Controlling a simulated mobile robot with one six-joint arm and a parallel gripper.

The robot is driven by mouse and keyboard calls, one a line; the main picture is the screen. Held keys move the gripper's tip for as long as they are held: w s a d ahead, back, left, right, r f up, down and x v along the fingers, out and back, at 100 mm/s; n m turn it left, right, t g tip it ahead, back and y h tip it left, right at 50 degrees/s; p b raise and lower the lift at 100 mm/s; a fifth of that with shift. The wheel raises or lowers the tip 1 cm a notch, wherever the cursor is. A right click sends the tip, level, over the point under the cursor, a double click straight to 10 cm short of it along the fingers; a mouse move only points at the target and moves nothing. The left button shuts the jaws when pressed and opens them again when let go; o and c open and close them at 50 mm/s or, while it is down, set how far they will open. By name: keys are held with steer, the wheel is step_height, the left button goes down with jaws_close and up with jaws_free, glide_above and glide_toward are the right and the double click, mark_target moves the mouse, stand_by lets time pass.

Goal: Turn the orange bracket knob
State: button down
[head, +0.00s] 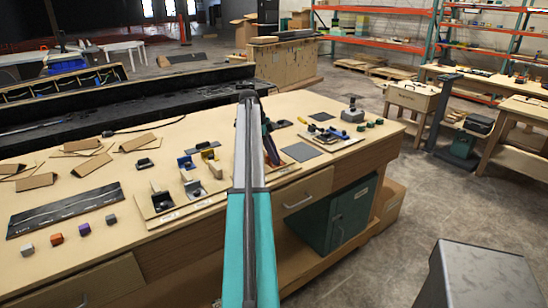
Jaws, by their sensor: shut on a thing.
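My teal and grey arm rises through the middle of the head view and bends down to the workbench. My gripper (273,155) is low over a small board (284,169) on the bench, just right of the arm link. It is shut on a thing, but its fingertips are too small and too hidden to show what. I cannot make out the orange bracket knob; the arm covers part of that area.
The wooden workbench (225,215) holds several small fixtures left of the arm, with blue and yellow brackets (208,152) among them. Coloured cubes (84,229) lie near the front left edge. A grey square plate (301,152) and blue-handled tools (330,131) are at right.

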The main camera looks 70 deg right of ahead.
steer(key=shift+w+d+r, duration=0.1)
steer(key=shift+d+r, duration=0.05)
steer(key=shift+r, duration=0.05)
steer(key=c, duration=1.8)
jaws_free()
steer(key=shift+c, duration=0.2)
steer(key=shift+f, duration=0.1)
steer(key=shift+a, duration=0.2)
